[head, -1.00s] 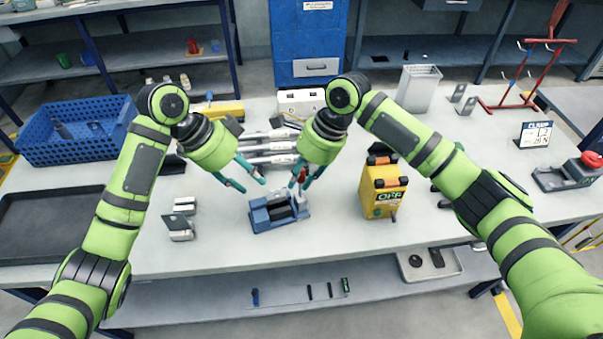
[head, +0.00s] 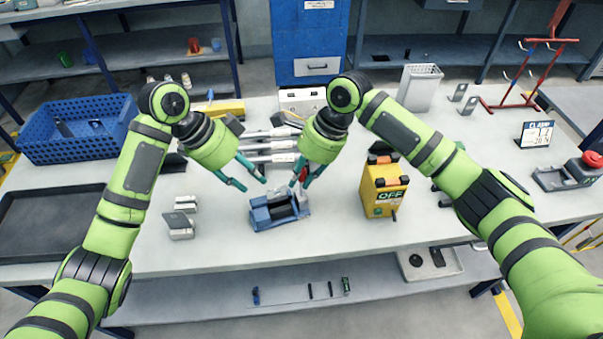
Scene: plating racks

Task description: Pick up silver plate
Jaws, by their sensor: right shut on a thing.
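Small silver plates show left of centre on the table: one silver plate (head: 180,221) leans on a low block, and another silver piece (head: 186,203) lies just behind it. My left gripper (head: 252,183) is open and empty above the table, to the right of these plates and apart from them. My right gripper (head: 299,182) is shut on a small red piece (head: 304,173), just above the blue clamp fixture (head: 279,211). The fingers partly hide the red piece, and I cannot tell whether it touches the fixture.
A yellow box (head: 384,190) marked OFF stands right of the fixture. A blue crate (head: 78,130) and a dark tray (head: 48,225) are at the left. Silver cylinders (head: 272,147) lie behind the grippers. Two upright metal plates (head: 463,98) stand at the back right. The front table strip is clear.

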